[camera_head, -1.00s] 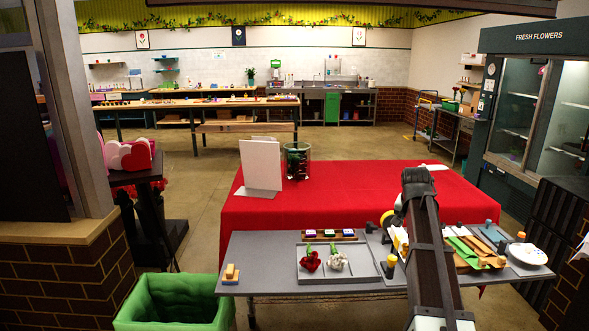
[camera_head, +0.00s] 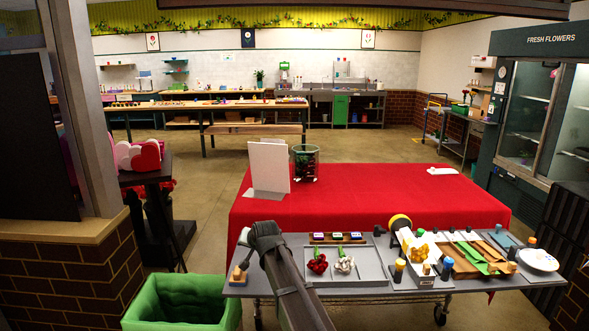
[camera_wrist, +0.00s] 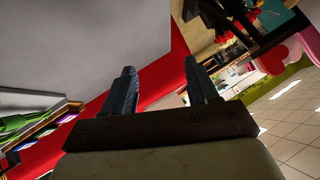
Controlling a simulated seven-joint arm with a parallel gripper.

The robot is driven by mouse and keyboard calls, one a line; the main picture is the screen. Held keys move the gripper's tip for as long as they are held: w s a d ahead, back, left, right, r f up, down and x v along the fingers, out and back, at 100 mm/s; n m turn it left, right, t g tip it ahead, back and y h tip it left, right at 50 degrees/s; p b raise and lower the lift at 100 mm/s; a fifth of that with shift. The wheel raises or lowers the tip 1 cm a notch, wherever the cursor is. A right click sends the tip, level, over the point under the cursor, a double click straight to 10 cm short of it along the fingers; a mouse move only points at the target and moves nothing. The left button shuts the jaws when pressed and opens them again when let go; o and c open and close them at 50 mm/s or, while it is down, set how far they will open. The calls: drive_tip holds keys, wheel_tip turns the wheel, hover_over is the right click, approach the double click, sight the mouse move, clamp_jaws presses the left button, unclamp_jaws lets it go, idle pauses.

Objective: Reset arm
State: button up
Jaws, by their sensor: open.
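My arm (camera_head: 290,285) reaches up from the bottom of the head view, over the left part of the grey worktable (camera_head: 365,290). My gripper (camera_wrist: 160,85) shows in the wrist view with its two dark fingers apart and nothing between them. In the head view the far end of the arm is small and dark, and I cannot make out the fingers there. A red flower (camera_head: 317,264) and a white flower (camera_head: 344,265) lie on the grey tray (camera_head: 372,268), just right of the arm.
A green bin (camera_head: 180,300) stands left of the worktable. Bottles, green sheets and a white plate (camera_head: 538,260) crowd the right side. Behind is the red-clothed table (camera_head: 400,195) with a glass vase (camera_head: 305,163) and white card (camera_head: 268,166).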

drive_tip(key=s+a+f+n+y, duration=0.15)
drive_tip(key=s+a, duration=0.25)
drive_tip(key=a, duration=0.6)
drive_tip(key=s+a+f+n+y, duration=0.15)
drive_tip(key=s+a, duration=0.25)
drive_tip(key=a, duration=0.5)
drive_tip(key=s+a+f+y, duration=0.1)
drive_tip(key=s+a+f, duration=0.35)
drive_tip(key=f, duration=0.25)
drive_tip(key=s+d+f+g+h, duration=0.2)
drive_tip(key=s+d+f, duration=0.3)
drive_tip(key=d+f, duration=0.6)
drive_tip(key=s+d+f+g+h, duration=0.2)
drive_tip(key=s+d+f, duration=0.2)
drive_tip(key=d+f, duration=0.65)
drive_tip(key=s+d+f+g+h, duration=0.25)
drive_tip(key=s+d+f, duration=0.25)
drive_tip(key=d+f, duration=0.65)
drive_tip(key=s+d+f+m+g+h, duration=0.15)
drive_tip(key=s+d+f+g, duration=0.4)
drive_tip(key=s+d, duration=0.9)
drive_tip(key=s+d+f+g, duration=0.1)
drive_tip(key=s+d, duration=0.3)
drive_tip(key=s, duration=0.5)
drive_tip(key=s+d+f+g, duration=0.2)
drive_tip(key=s+d, duration=0.1)
drive_tip(key=s, duration=0.7)
drive_tip(key=shift+s+d+f+g, duration=0.15)
drive_tip(key=shift+s+d+g, duration=0.1)
drive_tip(key=shift+d+g, duration=0.1)
